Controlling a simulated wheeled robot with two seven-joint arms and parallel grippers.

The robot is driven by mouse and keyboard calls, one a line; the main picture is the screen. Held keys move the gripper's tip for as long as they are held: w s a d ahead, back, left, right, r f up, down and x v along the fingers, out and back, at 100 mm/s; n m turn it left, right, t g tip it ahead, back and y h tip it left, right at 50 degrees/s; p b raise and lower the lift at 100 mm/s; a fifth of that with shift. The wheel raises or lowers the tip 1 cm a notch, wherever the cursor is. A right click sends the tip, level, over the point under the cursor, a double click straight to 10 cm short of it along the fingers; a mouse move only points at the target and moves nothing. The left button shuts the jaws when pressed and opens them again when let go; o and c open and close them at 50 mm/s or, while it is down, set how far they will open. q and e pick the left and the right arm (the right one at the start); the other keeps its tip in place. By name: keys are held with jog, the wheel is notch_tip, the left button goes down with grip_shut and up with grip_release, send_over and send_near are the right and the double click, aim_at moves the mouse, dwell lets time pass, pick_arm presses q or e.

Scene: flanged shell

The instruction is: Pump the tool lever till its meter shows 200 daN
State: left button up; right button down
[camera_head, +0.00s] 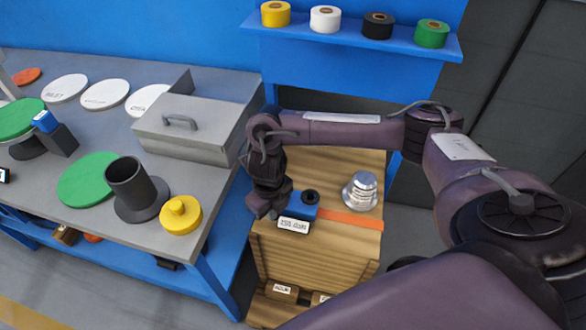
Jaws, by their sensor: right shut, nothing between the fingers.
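The tool, a blue block (303,205) with a dark round part on top, sits on the wooden cart. Its white meter label (294,225) faces me, but the characters are too small to read surely. An orange strip (350,220) runs right from the tool across the cart top; I cannot tell whether it belongs to the tool. My right gripper (261,209) is shut and empty at the left end of the tool, pointing down. I cannot tell whether it touches the tool, and the lever is not clearly visible. My left gripper is not in view.
A silver stepped part (361,191) stands on the cart. On the grey table (210,205) at left are a flanged grey shell (134,188), a yellow cap (180,214), green discs and a metal box (190,128). Tape rolls line a blue shelf (350,35).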

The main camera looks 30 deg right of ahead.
jog(key=shift+d+f+b, duration=0.2)
jog(key=shift+f+b, duration=1.2)
jog(key=shift+f, duration=0.7)
jog(key=r+p, duration=0.6)
jog(key=r, duration=0.1)
jog(key=r+p, duration=0.4)
jog(key=shift+w+d, duration=0.15)
jog(key=shift+w, duration=0.15)
jog(key=shift+r+p, duration=0.25)
jog(key=shift+p, duration=0.05)
